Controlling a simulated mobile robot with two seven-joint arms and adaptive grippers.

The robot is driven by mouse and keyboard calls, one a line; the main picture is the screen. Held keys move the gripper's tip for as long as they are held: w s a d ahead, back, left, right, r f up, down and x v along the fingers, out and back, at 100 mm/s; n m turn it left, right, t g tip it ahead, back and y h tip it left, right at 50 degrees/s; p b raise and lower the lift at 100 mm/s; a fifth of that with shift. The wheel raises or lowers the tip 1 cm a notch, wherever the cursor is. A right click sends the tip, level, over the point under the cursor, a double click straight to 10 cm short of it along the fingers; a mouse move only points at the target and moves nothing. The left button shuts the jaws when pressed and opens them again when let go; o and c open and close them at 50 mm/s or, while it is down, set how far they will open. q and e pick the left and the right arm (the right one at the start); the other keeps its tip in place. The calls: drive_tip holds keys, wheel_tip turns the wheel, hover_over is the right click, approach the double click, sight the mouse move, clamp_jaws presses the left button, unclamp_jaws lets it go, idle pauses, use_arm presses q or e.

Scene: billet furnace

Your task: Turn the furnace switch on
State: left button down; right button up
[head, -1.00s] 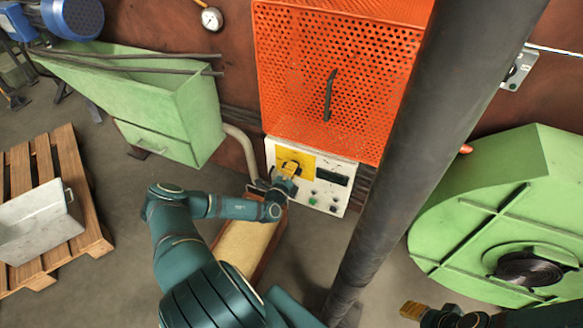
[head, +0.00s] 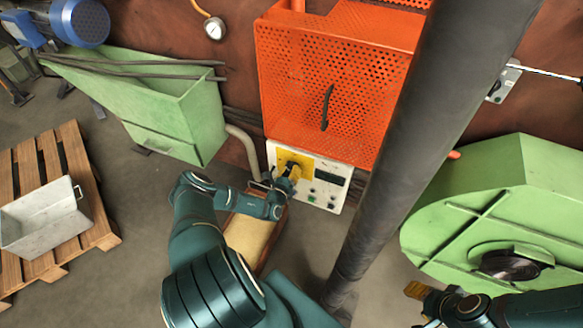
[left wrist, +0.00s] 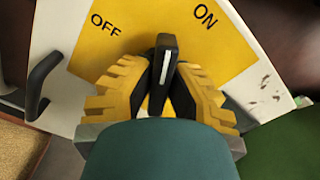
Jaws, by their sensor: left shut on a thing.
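The furnace switch is a black knob (left wrist: 163,65) with a white line, on a yellow plate (left wrist: 140,25) marked OFF on the left and ON on the right. In the left wrist view the line points up between the two words. My left gripper (left wrist: 163,88) is shut on the knob, with a yellow finger on each side. In the head view my left gripper (head: 288,171) is at the white control panel (head: 333,166) and partly hides the plate. My right gripper (head: 414,291) is at the lower right, away from the panel; its opening is unclear.
An orange perforated guard (head: 335,80) is above the panel. A dark column (head: 410,130) stands right of it. A black handle (left wrist: 40,82) juts out left of the plate. A green hopper (head: 185,110) and green round housing (head: 500,210) flank the area.

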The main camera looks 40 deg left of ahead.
use_arm(q)
drive_tip(key=m+p, duration=0.1)
drive_tip(key=m, duration=0.2)
drive_tip(key=shift+r+m, duration=0.15)
drive_tip(key=shift+m, duration=0.15)
drive_tip(key=shift+m+p, duration=0.65)
drive_tip(key=shift+m, duration=0.45)
drive_tip(key=c, duration=0.9)
unclamp_jaws()
drive_tip(key=shift+c, duration=0.2)
drive_tip(key=v, duration=1.2)
